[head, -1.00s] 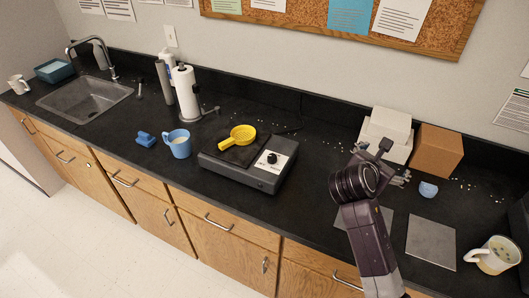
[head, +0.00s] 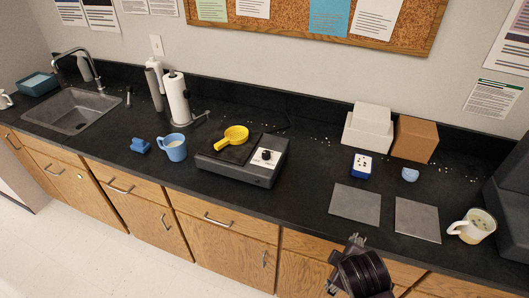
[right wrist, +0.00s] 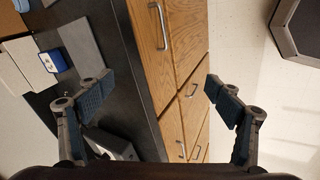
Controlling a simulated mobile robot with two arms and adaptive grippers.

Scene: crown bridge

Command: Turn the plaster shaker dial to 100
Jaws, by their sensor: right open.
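The plaster shaker (head: 258,173) is a low dark grey box on the black counter, left of the middle in the head view. Its black dial (head: 266,154) sits on a pale plate at the right of its top; the setting is too small to read. A yellow round sieve-like piece with a handle (head: 235,134) lies on its top. My right gripper (head: 343,264) is open and empty, in front of the counter's edge, right of and apart from the shaker. Its spread fingers show in the right wrist view (right wrist: 158,85). My left gripper is not in view.
A blue mug (head: 173,148) and small blue piece (head: 140,145) stand left of the shaker. A paper towel roll (head: 178,98) stands behind. Grey plates (head: 355,203), a blue-white block (head: 361,166) and boxes (head: 414,139) are to the right. The counter just right of the shaker is clear.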

